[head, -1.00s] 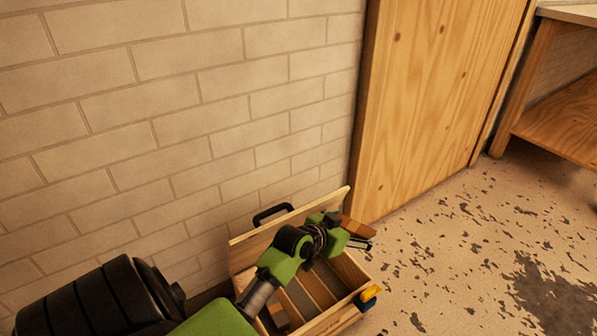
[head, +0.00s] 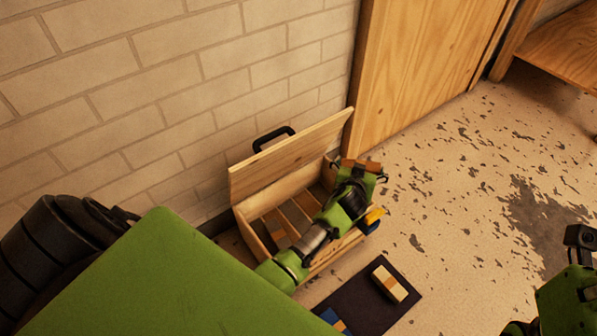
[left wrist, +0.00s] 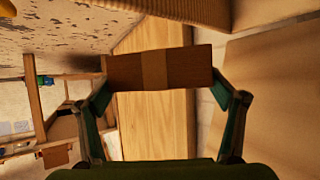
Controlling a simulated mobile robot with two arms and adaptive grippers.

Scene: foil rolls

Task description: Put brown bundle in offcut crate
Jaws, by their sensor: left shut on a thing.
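The brown bundle (head: 352,163) is held by my left gripper (head: 371,172) above the right end of the wooden crate (head: 247,234), by its raised lid. In the left wrist view the brown bundle (left wrist: 125,71), with a lighter band round its middle, spans between the two fingers of my left gripper (left wrist: 158,84). The crate is open and divided into long compartments, and a small brown block (head: 281,235) shows inside. My left arm hides part of the crate. My right gripper (head: 580,238) shows partly at the right edge; its jaws are unclear.
The crate's lid (head: 285,162) stands raised near the brick wall. A yellow and blue piece (head: 371,219) is at the crate's right front. A dark mat (head: 362,305) in front bears a tan bundle (head: 388,284) and a blue one (head: 335,321). Floor to the right is clear.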

